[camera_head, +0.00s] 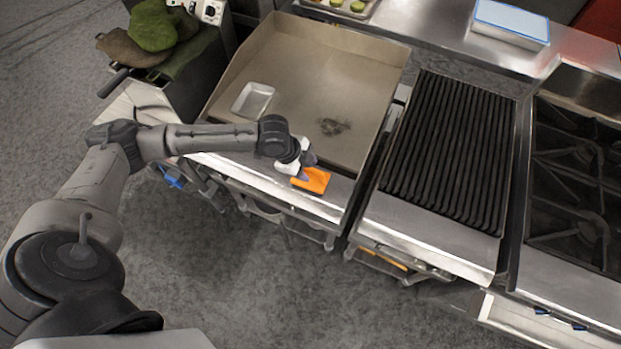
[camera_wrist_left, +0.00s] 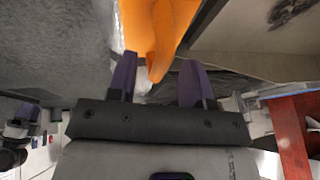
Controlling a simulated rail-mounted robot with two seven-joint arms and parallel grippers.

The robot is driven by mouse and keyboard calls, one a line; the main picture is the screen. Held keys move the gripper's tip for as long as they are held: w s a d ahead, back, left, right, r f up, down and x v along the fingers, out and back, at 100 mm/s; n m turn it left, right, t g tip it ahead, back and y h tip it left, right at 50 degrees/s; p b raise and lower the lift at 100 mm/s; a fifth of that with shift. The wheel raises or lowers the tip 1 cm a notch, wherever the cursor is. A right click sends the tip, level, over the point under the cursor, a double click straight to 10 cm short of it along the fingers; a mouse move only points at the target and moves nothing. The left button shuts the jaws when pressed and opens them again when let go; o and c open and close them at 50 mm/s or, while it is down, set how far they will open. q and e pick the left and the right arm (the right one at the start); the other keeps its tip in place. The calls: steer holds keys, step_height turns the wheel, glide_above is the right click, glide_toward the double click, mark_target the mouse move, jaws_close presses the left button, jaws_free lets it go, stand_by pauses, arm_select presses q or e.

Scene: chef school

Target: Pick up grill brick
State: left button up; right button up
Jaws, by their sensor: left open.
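The orange grill brick (camera_head: 312,180) lies on the steel front ledge of the flat griddle in the head view. In the left wrist view the orange brick (camera_wrist_left: 158,30) shows at the top, with a narrow part reaching down between the fingers. My left gripper (camera_head: 303,168) is right at the brick's left end. Its two purple fingers (camera_wrist_left: 158,80) are apart, one on each side of the orange part. I cannot tell whether they touch it.
The griddle plate (camera_head: 310,70) holds a small metal tray (camera_head: 253,99) and a dark stain (camera_head: 333,126). A ribbed grill (camera_head: 450,150) stands to the right, then a burner stove (camera_head: 580,190). Green and brown cloths (camera_head: 155,35) lie at the upper left.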

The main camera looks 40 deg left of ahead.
arm_select(q)
steer(key=shift+x, duration=1)
steer(key=shift+c, duration=0.3)
jaws_close()
